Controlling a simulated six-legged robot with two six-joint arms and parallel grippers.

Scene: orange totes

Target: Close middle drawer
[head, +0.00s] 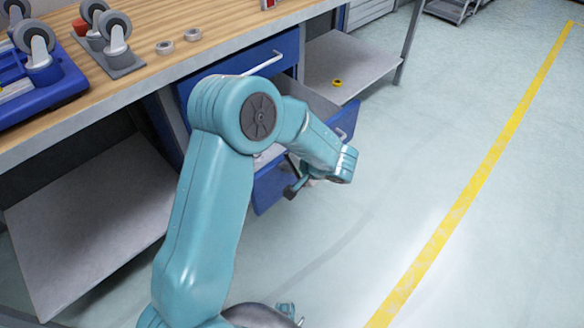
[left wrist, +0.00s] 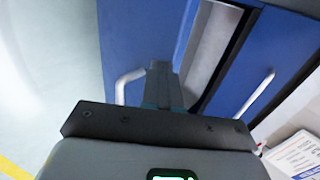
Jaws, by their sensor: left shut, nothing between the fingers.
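The middle drawer (head: 345,118) stands pulled out below the closed-looking top drawer (head: 284,47) of the blue unit under the bench. Its grey inside shows behind its blue front, and my left arm hides the middle of that front. My left gripper (head: 293,187) is shut and empty, near the outer side of this front. In the left wrist view the gripper (left wrist: 163,78) overlaps a blue drawer front (left wrist: 140,40) with a pale handle (left wrist: 127,86) to its left. I cannot tell whether the fingers touch the front. My right gripper is not seen.
The wooden bench top (head: 160,75) holds caster wheels (head: 112,32), grey rings (head: 180,40) and a blue tray (head: 45,90). A grey shelf (head: 365,62) with a yellow ring (head: 337,83) lies beyond the drawers. The floor at the right is clear, with a yellow line (head: 480,175).

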